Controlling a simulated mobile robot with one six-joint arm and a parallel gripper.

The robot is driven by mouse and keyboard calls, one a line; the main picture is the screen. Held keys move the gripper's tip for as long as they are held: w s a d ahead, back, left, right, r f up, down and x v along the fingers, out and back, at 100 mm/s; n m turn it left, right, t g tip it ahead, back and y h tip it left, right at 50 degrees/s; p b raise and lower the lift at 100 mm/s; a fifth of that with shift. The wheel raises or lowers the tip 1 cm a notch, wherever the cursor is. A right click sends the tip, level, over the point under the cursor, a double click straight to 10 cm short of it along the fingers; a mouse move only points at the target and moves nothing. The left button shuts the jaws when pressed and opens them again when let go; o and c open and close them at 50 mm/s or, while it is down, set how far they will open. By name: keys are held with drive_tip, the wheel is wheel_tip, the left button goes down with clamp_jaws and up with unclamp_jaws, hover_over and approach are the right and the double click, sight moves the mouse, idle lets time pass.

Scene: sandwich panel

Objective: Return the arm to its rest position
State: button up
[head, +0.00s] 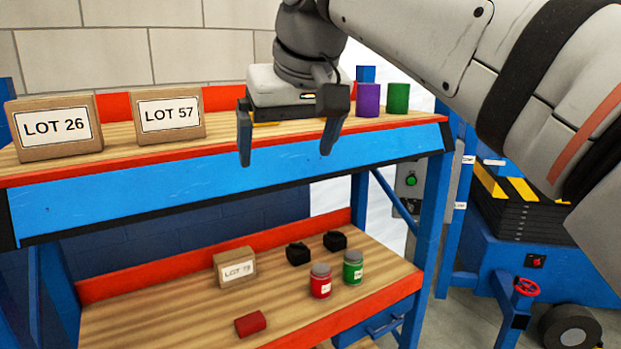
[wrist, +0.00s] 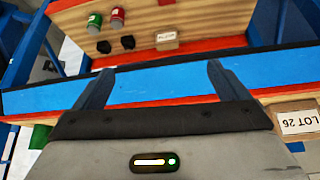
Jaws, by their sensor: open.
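My gripper (head: 288,145) hangs in front of the blue front edge of the upper shelf in the head view, fingers pointing down. Its two fingers are apart with nothing between them. In the wrist view, my gripper (wrist: 155,80) also shows open and empty, with the blue shelf edge (wrist: 165,88) beyond the fingers. My arm reaches in from the upper right of the head view.
The lower shelf (head: 180,305) holds jars, a red block (head: 250,323) and a small box (head: 235,268).

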drive_tip(key=s+d+f+m+b, duration=0.1)
drive_tip(key=s+d+f, duration=0.2)
drive_tip(key=f, duration=1)
drive_tip(key=s+d+f+m+g+h+b, duration=0.1)
drive_tip(key=s+d+f, duration=0.3)
drive_tip(key=d+f, duration=0.4)
drive_tip(key=s+d+f+m+g+h+b, duration=0.1)
drive_tip(key=d+f, duration=0.5)
drive_tip(key=f, duration=1.2)
drive_tip(key=s+m+b, duration=0.1)
drive_tip(key=s+b, duration=0.1)
drive_tip(key=shift+s+d+f+m, duration=0.35)
drive_tip(key=shift+s+m, duration=0.05)
